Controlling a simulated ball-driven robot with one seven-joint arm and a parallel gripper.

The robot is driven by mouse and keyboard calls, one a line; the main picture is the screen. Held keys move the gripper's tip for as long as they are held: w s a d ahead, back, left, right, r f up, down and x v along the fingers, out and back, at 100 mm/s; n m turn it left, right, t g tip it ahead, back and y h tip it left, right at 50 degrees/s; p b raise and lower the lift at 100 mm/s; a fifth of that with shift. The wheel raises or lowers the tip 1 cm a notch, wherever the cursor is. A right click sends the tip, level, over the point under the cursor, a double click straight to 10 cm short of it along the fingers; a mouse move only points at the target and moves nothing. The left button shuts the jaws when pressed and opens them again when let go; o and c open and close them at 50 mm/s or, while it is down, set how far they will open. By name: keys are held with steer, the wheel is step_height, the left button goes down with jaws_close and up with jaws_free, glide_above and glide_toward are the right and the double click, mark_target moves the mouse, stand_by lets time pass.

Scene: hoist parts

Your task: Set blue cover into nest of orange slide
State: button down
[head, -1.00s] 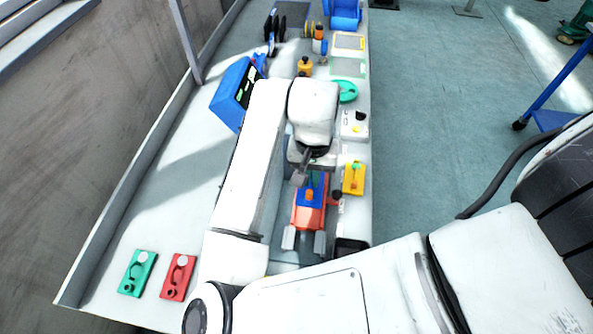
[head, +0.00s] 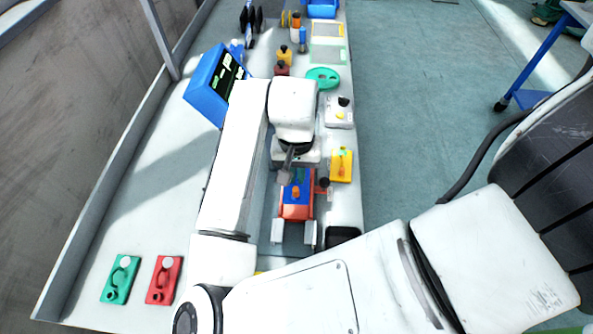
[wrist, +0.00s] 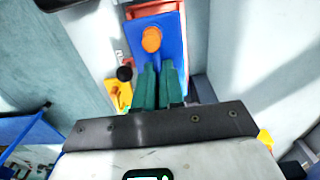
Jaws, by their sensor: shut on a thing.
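The blue cover (head: 304,187) with its orange knob (head: 296,192) lies over the red-orange slide (head: 297,212). In the wrist view the blue cover (wrist: 174,28) fills the space ahead of the fingers, with the slide's orange-red edge (wrist: 150,8) at its far end. My gripper (wrist: 160,70) has green fingers, close together and shut on the blue cover at its near end; the knob is beyond the tips. The nest is hidden under the cover. I cannot tell whether the cover is seated or just above it.
A yellow block (head: 341,165) and a dark round knob (head: 323,183) are close to the slide's right.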

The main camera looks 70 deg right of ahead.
steer(key=shift+r, duration=0.2)
steer(key=shift+f, duration=0.1)
steer(key=shift+f+b, duration=1.15)
steer(key=shift+f, duration=0.55)
steer(key=shift+f, duration=0.1)
steer(key=shift+f+b, duration=0.9)
steer(key=shift+f, duration=0.15)
steer(key=shift+f, duration=0.4)
steer(key=c, duration=1.2)
jaws_free()
steer(key=shift+o, duration=0.5)
